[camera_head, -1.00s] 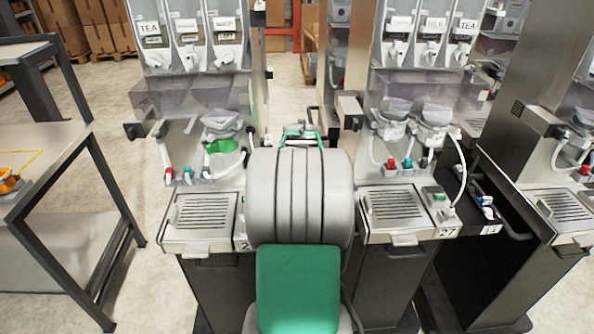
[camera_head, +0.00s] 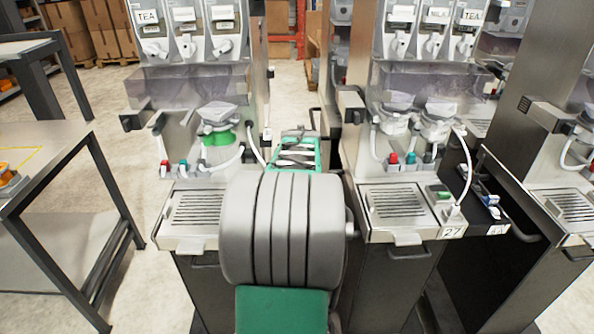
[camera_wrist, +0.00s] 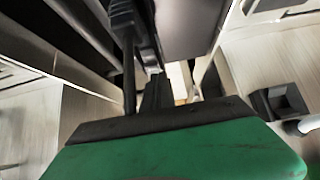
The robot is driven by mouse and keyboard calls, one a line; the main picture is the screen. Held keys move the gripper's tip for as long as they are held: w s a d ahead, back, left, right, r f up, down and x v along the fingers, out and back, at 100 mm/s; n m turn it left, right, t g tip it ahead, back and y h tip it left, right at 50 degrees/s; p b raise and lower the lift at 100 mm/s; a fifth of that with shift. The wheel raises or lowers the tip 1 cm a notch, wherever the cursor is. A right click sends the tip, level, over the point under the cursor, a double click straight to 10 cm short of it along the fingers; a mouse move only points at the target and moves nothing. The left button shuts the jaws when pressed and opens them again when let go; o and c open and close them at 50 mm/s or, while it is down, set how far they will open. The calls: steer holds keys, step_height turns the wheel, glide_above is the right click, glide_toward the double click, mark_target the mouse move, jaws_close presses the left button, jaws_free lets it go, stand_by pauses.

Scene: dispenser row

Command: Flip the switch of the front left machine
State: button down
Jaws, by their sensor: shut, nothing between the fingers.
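The left dispensing machine (camera_head: 200,130) stands left of centre in the head view, with a slatted drip tray (camera_head: 197,207) and a red and a teal valve above it. Its switch is not visible; my arm covers the area right of the tray. My green hand (camera_head: 292,155) shows beyond the arm, between the two machines, with its fingers unclear there. In the wrist view, my gripper (camera_wrist: 150,82) is shut and empty, its dark fingers reaching up from the green body between grey machine surfaces. Contact with any switch cannot be told.
The machine marked 27 (camera_head: 392,130) stands to the right, with a green switch (camera_head: 437,192) and a white plug and cable beside its tray. More machines stand farther right. A steel-topped table (camera_head: 45,160) is at the left, with open floor between it and the left machine.

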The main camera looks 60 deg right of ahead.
steer(key=r+p, duration=0.1)
steer(key=r, duration=0.1)
steer(key=r+p, duration=0.1)
steer(key=r, duration=0.1)
steer(key=shift+a, duration=0.2)
steer(key=s+a+f+b+v, duration=0.1)
steer(key=v, duration=0.9)
steer(key=shift+f+b, duration=0.15)
steer(key=shift+b, duration=0.2)
steer(key=w+a+f+n+y, duration=0.3)
steer(key=w+a, duration=0.3)
steer(key=a, duration=0.5)
steer(key=s+a+f+n+y, duration=0.1)
steer(key=a+f+n, duration=0.1)
steer(key=a, duration=0.8)
steer(key=s+a+f+n+g+y, duration=0.1)
steer(key=a+f+n, duration=0.2)
steer(key=a, duration=0.7)
steer(key=s+a+f+n+g+y+p, duration=0.1)
steer(key=a+f+n+y, duration=0.1)
steer(key=a, duration=0.8)
steer(key=shift+s+a+f+n, duration=0.25)
steer(key=shift+s+f+n, duration=0.15)
steer(key=shift+f, duration=0.35)
